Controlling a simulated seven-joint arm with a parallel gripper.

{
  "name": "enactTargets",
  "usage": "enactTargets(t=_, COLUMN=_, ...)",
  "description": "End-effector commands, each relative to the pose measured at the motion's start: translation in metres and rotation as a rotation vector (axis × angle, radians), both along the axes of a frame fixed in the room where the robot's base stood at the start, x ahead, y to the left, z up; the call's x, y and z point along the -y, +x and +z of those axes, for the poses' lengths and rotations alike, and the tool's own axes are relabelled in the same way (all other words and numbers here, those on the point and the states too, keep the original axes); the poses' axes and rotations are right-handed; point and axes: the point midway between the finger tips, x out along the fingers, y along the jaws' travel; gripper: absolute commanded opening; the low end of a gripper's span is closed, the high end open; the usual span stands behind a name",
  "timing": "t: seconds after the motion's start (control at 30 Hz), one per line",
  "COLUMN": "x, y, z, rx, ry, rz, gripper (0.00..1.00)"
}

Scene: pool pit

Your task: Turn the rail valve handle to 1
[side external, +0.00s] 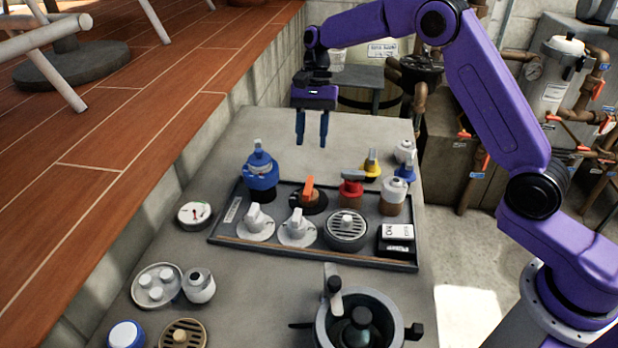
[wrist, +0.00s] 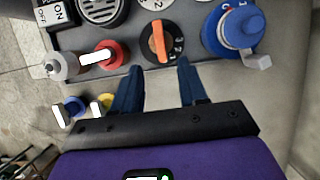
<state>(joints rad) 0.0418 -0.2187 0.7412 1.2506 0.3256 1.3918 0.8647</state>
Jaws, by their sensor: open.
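Two dials with numbers show, and I cannot tell for sure which one is the rail valve. One is a black dial with white numbers and an orange handle (side external: 308,187), also in the wrist view (wrist: 159,41), where the handle lies roughly along the picture's vertical. The other is a blue valve (side external: 261,176) to its left, also with markings in the wrist view (wrist: 233,27). My gripper (side external: 312,143) is open and empty, pointing down above the bench behind the tray. In the wrist view my gripper's fingertips (wrist: 157,65) sit apart, just short of the orange handle's dial.
A grey tray (side external: 318,257) holds the dials. Near the orange handle stand a red valve (side external: 351,190), white knobs (side external: 297,229), a round grille (side external: 347,229) and a black-and-white ON/OFF box (side external: 396,240). A yellow valve (side external: 371,165) stands at the back right.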

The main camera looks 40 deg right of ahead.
Motion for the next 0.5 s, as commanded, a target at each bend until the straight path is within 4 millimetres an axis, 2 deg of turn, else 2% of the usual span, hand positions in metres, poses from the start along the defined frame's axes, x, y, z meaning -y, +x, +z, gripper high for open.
enactTargets(t=0.3, x=-0.016, y=-0.017, z=-0.057, rx=-0.004, ry=-0.001, rz=0.002, gripper=0.43)
enactTargets(t=0.5, x=-0.024, y=-0.025, z=-0.083, rx=-0.003, ry=-0.002, rz=0.0, gripper=0.43)
